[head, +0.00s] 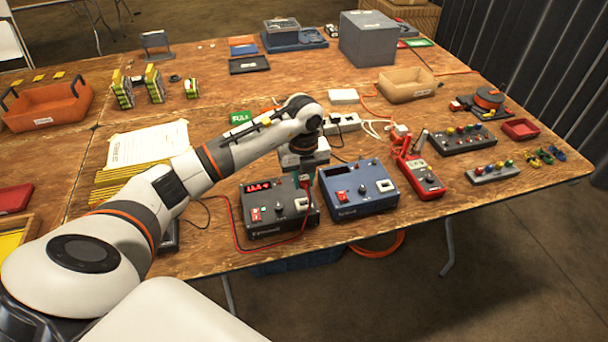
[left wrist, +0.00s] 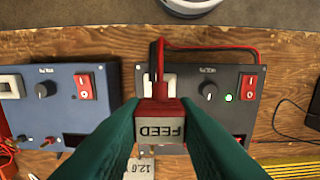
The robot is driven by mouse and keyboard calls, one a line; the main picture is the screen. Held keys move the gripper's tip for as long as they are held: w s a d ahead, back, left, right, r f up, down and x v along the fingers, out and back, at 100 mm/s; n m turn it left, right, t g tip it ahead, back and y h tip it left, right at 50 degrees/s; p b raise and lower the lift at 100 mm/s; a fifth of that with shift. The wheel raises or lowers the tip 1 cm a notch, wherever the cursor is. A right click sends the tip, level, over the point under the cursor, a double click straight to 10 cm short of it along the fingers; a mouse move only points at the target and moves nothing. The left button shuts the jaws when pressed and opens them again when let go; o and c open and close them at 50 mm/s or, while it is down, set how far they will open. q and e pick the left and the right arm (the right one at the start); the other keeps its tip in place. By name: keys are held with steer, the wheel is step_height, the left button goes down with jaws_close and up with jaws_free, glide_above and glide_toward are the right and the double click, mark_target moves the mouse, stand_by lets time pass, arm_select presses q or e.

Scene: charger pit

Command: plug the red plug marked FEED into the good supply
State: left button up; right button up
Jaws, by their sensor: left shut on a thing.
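My left gripper (head: 303,176) is shut on the red plug (left wrist: 160,108), whose grey face reads FEED upside down in the left wrist view. A red cord runs from the plug. The black supply (head: 262,222) has a lit red display in the head view and a lit green lamp in the left wrist view (left wrist: 229,97). The plug is over this supply, in front of its white socket (left wrist: 150,84), which is partly hidden. I cannot tell whether they touch. The blue supply (head: 350,205) stands beside it with a dark display. My right gripper is not in view.
A red tester (head: 420,176) and a black control box (head: 463,139) stand to the right. A white power strip (head: 340,123) lies behind. The table's front edge is close to the supplies.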

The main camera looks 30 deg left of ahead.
mark_target(304, 206)
arm_select(q)
step_height(304, 206, down, 5)
steer(key=b, duration=0.3)
steer(key=shift+b, duration=0.35)
steer(key=shift+f, duration=0.45)
steer(key=shift+r, duration=0.1)
stand_by(0.8)
steer(key=shift+f, duration=0.5)
stand_by(0.5)
stand_by(0.5)
steer(key=shift+f, duration=0.1)
stand_by(0.4)
